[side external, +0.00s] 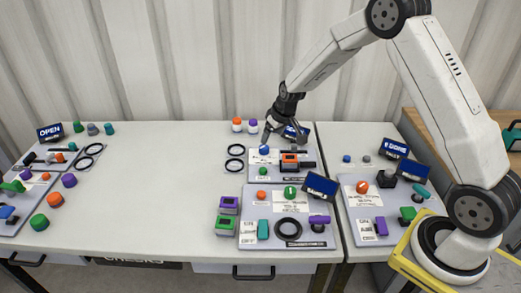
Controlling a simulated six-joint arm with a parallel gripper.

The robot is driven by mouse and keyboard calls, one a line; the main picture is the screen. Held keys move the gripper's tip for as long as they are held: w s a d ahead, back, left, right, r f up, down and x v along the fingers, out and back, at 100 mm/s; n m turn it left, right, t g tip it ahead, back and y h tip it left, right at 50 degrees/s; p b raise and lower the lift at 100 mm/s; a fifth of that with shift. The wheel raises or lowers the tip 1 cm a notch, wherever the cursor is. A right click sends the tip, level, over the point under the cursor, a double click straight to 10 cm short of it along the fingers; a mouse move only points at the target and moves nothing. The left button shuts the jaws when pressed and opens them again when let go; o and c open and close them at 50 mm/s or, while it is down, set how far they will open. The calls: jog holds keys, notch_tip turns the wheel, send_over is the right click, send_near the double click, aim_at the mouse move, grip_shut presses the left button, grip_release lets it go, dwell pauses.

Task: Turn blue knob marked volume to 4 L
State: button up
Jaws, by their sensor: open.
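A small blue knob (264,150) sits on the rear panel (253,172) near the middle of the table, beside a white label (260,159) too small to read. My gripper (266,143) points down just above the blue knob, with its fingers close to it. It is open. I cannot tell whether the fingers touch the knob or straddle it. The knob's marking and setting cannot be read. A blue display (296,131) behind my gripper is partly hidden by it.
On the same panel are an orange device (290,159) and a green knob (263,171). Black rings (235,150) lie to the left. Orange (237,124) and purple (253,126) capped jars stand behind. A front panel (260,242) holds other controls. The table's left-middle (165,190) is clear.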

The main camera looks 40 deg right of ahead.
send_near(264, 147)
jog(key=f, duration=0.2)
jog(key=shift+w+d+t, duration=0.15)
jog(key=shift+t, duration=0.15)
jog(key=shift+f, duration=0.15)
jog(key=shift+x, duration=3.75)
jog(key=shift+c, duration=0.2)
grip_shut()
